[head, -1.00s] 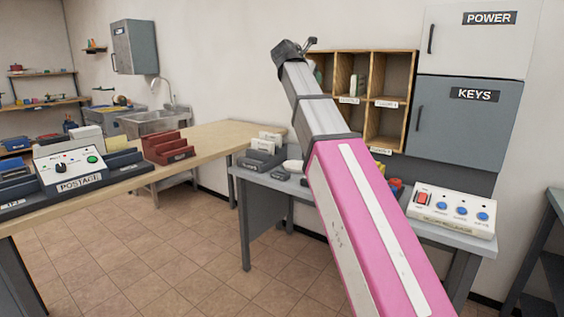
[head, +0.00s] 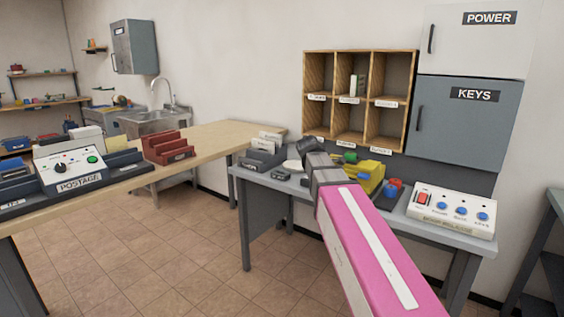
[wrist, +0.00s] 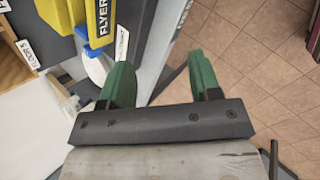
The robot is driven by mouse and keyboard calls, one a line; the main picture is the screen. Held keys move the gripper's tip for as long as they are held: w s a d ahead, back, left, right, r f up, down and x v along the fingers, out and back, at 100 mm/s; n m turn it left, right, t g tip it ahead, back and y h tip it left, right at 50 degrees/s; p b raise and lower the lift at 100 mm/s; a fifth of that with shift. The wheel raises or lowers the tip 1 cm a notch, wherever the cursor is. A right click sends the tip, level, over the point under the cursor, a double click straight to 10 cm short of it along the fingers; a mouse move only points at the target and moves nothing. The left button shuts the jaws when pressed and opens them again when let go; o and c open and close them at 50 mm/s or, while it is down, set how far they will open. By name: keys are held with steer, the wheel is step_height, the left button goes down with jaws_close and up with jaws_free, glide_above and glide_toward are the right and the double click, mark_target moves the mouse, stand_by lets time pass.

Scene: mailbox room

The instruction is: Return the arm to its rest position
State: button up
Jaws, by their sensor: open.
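My arm (head: 365,245) reaches up from the lower right in the head view, its pink link ending in a dark joint in front of the grey desk. My gripper (wrist: 160,78) shows in the wrist view with its two green fingers spread apart and nothing between them. The desk edge and tiled floor lie beyond the fingers. In the head view the gripper cannot be made out, as the arm's far end is foreshortened and hides it.
The grey desk (head: 440,232) carries a yellow object (head: 371,177), a white button panel (head: 451,213) and a grey sorter (head: 262,157). A wooden pigeonhole shelf (head: 361,51) hangs above it. The yellow object, lettered FLYER, also shows in the wrist view (wrist: 101,22). Floor (head: 180,245) is open at left.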

steer(key=s+d+f+m+g+y, duration=0.2)
steer(key=s+f+m+g, duration=0.1)
steer(key=s+f+m, duration=0.5)
steer(key=s+d+f+m+g+y, duration=0.2)
steer(key=s+f+m, duration=0.6)
steer(key=s+f, duration=0.6)
step_height(320, 180, down, 9)
steer(key=shift+f+g, duration=0.1)
steer(key=shift+g, duration=0.3)
